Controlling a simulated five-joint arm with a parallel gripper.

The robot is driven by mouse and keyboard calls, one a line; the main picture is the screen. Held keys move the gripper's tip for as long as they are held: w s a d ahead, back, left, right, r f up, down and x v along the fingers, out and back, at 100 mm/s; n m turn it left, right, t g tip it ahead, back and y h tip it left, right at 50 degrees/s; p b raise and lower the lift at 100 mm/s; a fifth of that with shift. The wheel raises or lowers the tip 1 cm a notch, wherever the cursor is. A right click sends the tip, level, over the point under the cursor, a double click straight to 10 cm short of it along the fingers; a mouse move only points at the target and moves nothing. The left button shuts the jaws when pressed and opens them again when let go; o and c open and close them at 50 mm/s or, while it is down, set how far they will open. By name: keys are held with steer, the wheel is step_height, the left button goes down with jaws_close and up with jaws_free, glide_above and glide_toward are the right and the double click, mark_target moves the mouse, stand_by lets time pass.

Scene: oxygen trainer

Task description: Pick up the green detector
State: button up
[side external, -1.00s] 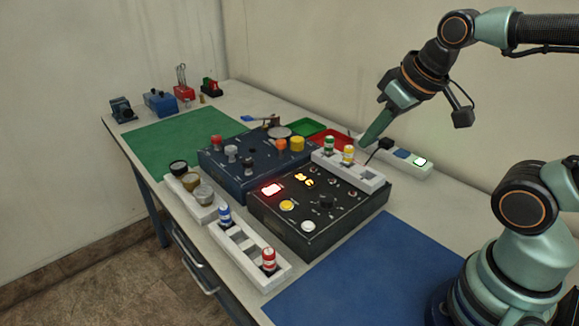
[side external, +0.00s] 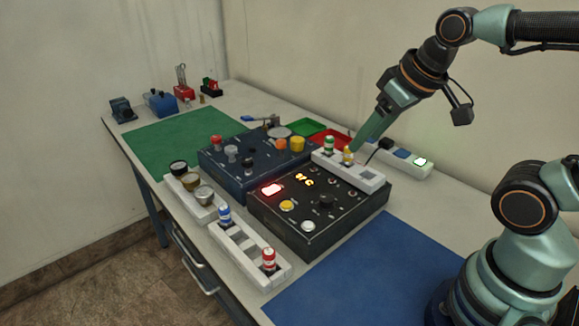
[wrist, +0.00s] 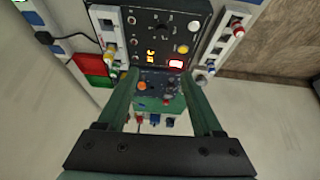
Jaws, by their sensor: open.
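The rack is at upper left there, and the green detector is small and hard to make out beside the left finger.
The black panel (side external: 318,212) has a lit red display and a blue unit (side external: 255,158) adjoins it. A front rack (side external: 245,252) holds blue and red detectors. Green (side external: 302,127) and red (side external: 333,136) trays lie behind. The blue mat (side external: 365,275) is clear.

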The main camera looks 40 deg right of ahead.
steer(key=w+d+r+n+g, duration=0.2)
steer(key=w+r+n, duration=0.1)
steer(key=w+n, duration=0.25)
steer(key=n+g, duration=0.3)
steer(key=n, duration=0.9)
glide_above(330, 137)
step_height(330, 137, down, 6)
steer(key=shift+w+d+f+n+g, duration=0.1)
steer(key=shift+w+f+n+g, duration=0.25)
steer(key=shift+f+n, duration=0.15)
step_height(330, 137, down, 6)
steer(key=shift+f, duration=0.2)
steer(key=shift+s+f, duration=0.2)
steer(key=shift+f, duration=1.1)
steer(key=shift+s+f, duration=0.15)
steer(key=shift+f, duration=1.15)
jaws_close()
